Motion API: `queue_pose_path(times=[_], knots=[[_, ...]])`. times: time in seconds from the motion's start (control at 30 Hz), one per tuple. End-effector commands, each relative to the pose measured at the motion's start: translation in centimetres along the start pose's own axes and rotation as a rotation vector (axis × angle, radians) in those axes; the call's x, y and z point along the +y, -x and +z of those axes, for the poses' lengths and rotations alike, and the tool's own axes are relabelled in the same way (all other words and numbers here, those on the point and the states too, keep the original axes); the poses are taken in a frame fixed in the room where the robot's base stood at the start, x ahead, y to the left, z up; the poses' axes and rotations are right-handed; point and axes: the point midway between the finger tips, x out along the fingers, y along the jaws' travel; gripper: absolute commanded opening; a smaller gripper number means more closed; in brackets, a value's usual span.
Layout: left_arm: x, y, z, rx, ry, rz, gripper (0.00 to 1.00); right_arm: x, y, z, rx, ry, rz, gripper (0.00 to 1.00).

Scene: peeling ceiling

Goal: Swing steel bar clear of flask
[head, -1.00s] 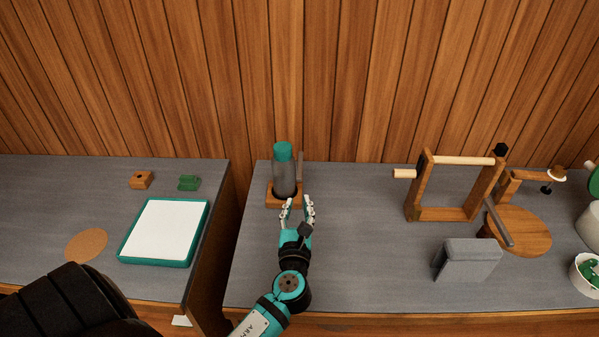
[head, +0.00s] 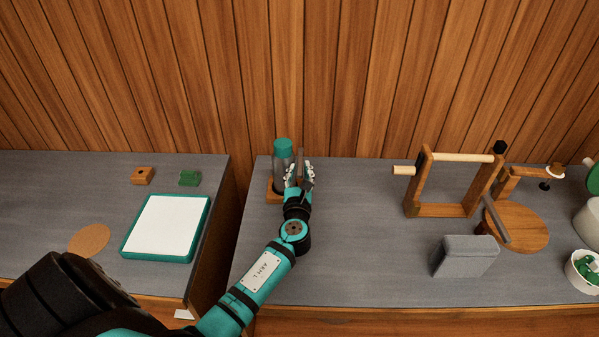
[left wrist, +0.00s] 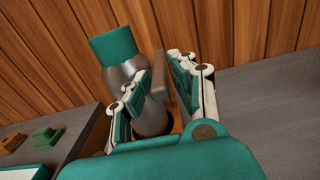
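The grey flask with a teal cap (head: 283,150) stands upright in a wooden base (head: 271,195) near the back edge of the right table. It also shows in the left wrist view, its teal cap (left wrist: 113,46) at upper left. A thin grey upright bar (head: 301,158) stands just right of the flask; in the left wrist view the bar (left wrist: 164,66) shows between my fingers. My left gripper (head: 301,170) is open, with its fingers reaching around the bar's sides. Whether they touch it I cannot tell. The fingers hide the bar's lower part. My right gripper is not in view.
Right of the flask stand a wooden frame with a dowel (head: 440,211), a grey block (head: 466,257) and a round wooden disc (head: 527,228) with a grey bar over it. The left table holds a teal-rimmed white tray (head: 164,229). Table between flask and frame is clear.

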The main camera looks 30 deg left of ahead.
Motion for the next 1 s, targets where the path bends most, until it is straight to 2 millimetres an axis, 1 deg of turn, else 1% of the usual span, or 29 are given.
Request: queue_pose_path(times=[0.03, 0.17, 0.4, 0.7, 0.87, 1.0], knots=[[0.0, 0.0, 0.0, 0.0, 0.0, 0.0, 0.17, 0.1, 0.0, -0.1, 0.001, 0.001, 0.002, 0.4], [0.0, 0.0, 0.0, 0.0, 0.0, 0.0, 0.0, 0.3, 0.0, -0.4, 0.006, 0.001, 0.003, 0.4], [0.0, 0.0, 0.0, 0.0, -0.001, 0.0, 0.0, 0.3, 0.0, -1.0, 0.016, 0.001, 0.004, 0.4], [-0.2, 0.0, -0.1, 0.0, 0.001, 0.015, 0.0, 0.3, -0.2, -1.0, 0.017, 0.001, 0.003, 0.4], [-0.8, 0.0, -0.2, 0.001, 0.002, 0.07, 0.0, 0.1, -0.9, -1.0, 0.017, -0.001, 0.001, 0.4], [-1.6, -0.1, -0.3, 0.001, 0.005, 0.156, 0.0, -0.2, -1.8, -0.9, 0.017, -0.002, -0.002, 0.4]])
